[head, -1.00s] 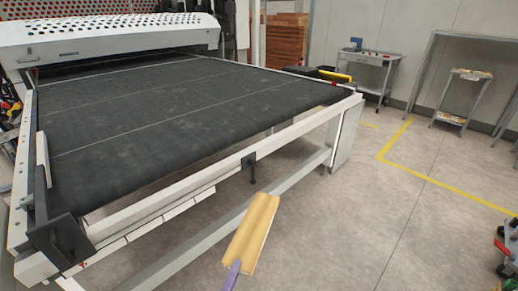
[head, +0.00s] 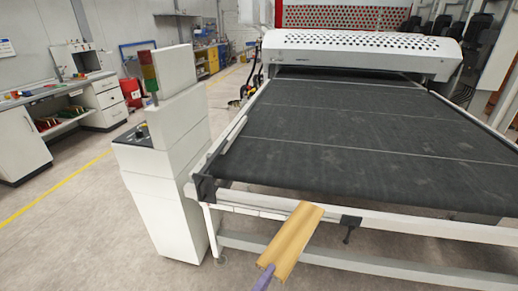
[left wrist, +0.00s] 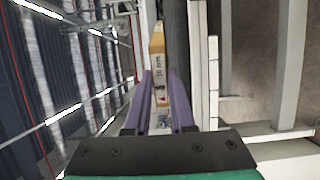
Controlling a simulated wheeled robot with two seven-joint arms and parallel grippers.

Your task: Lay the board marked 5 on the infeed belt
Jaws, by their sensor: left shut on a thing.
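A light yellow wooden board (head: 292,238) is in my left gripper (head: 268,275), of which one purple finger shows at the bottom of the head view. The board slants up and right, its far end overlapping the infeed's front rail in the picture; whether it touches is unclear. In the left wrist view, the board (left wrist: 158,62) lies between the purple fingers of my left gripper (left wrist: 160,76). Small dark print shows on its face, but I cannot read a 5. The wide black infeed belt (head: 360,150) lies beyond it, with no board on it. My right gripper is out of view.
The white perforated roller hood (head: 355,48) stands at the belt's far end. A white control pillar (head: 165,160) with a signal light stands left of the belt. A black bracket (head: 350,222) sticks out at the front rail (head: 430,226). Floor at the left is open.

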